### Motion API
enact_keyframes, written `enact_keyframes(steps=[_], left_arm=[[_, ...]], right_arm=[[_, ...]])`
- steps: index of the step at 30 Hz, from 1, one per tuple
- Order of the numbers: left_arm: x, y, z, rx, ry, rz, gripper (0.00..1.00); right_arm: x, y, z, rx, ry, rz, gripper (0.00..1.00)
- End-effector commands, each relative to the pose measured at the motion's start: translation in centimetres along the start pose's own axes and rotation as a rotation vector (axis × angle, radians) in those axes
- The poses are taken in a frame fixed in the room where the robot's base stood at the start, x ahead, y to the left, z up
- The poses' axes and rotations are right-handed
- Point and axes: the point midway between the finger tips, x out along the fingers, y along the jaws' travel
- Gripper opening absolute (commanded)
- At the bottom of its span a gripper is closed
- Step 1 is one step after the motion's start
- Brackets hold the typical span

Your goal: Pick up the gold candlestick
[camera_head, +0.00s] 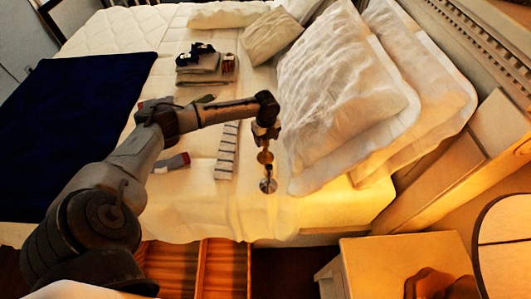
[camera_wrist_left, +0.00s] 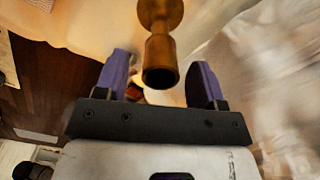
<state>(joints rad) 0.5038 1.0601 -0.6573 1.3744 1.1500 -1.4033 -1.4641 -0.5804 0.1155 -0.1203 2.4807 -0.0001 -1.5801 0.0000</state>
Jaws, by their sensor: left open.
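The gold candlestick (camera_head: 266,158) stands upright on the bed near its front edge, left of the pillows. Its base shows below, and its top is partly hidden under my left gripper (camera_head: 266,141). In the left wrist view the candlestick (camera_wrist_left: 160,55) reaches down from the top edge, between the two purple fingers of my left gripper (camera_wrist_left: 160,72). Those fingers are open, with a gap on each side of it. I cannot tell how deep it sits between them. My right gripper is not in view.
Large white pillows (camera_head: 335,95) lie just right of the candlestick. A striped folded cloth (camera_head: 227,152) lies to its left, and a stack of folded laundry (camera_head: 205,67) lies farther back. A navy blanket (camera_head: 70,125) covers the left side. A bedside table (camera_head: 400,262) stands at front right.

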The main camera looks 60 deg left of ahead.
Motion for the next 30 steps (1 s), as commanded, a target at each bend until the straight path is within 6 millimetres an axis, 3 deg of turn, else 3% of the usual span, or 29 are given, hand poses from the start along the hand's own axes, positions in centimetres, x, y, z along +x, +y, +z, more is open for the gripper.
enact_keyframes(steps=[3,11,30], left_arm=[[1.48,0.08,-0.01,0.0,0.0,0.002,0.63],[1.66,0.07,0.01,0.001,-0.001,0.001,0.62],[1.62,0.06,0.01,0.001,-0.001,0.0,0.01]], right_arm=[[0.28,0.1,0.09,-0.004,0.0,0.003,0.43],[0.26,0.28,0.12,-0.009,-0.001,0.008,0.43],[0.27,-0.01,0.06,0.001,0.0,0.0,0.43]])
